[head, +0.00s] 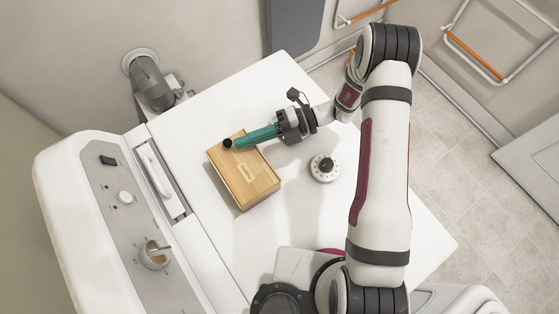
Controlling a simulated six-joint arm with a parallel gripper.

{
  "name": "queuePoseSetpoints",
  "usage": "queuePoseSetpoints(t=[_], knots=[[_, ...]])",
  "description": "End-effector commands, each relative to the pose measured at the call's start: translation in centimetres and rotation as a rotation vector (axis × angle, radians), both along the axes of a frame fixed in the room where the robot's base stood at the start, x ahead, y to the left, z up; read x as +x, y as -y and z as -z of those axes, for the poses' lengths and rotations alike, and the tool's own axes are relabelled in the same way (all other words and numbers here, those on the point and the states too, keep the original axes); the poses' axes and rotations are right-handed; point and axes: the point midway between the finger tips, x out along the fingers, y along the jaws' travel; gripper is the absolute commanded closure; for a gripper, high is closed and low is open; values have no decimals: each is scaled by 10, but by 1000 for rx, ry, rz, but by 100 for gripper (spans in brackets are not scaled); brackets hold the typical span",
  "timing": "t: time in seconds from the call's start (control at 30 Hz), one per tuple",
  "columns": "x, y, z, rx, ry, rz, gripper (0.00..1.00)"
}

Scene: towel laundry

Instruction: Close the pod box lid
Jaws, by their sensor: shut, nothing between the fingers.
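The wooden pod box (256,185) sits on the white machine top, left of the middle. Its lid lies flat over the box, with a pale rectangular mark on it; no inside shows. From this view I cannot tell if a thin gap remains under the lid. My gripper (229,143), with teal fingers and a dark tip, is shut and empty. It reaches in from the right, over the far edge of the box, and its fingers hide part of that edge. I cannot tell whether the fingertips touch the lid.
A white round dial timer (324,167) stands right of the box. The machine's control panel (108,205) with knobs and a recessed handle lies to the left. A grey pipe fitting (150,80) is behind. The white top (285,72) is otherwise mostly clear.

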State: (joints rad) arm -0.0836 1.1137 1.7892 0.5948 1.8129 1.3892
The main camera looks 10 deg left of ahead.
Motion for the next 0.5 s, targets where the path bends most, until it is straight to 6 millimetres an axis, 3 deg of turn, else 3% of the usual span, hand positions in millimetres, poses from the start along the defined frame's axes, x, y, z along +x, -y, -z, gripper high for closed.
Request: queuePoseSetpoints(t=[0.13, 0.3, 0.5], knots=[[-10, 34, -9, 1, 0, 7, 100], [15, 80, -16, 0, 3, 6, 100], [31, 113, -22, 1, 0, 3, 100]])
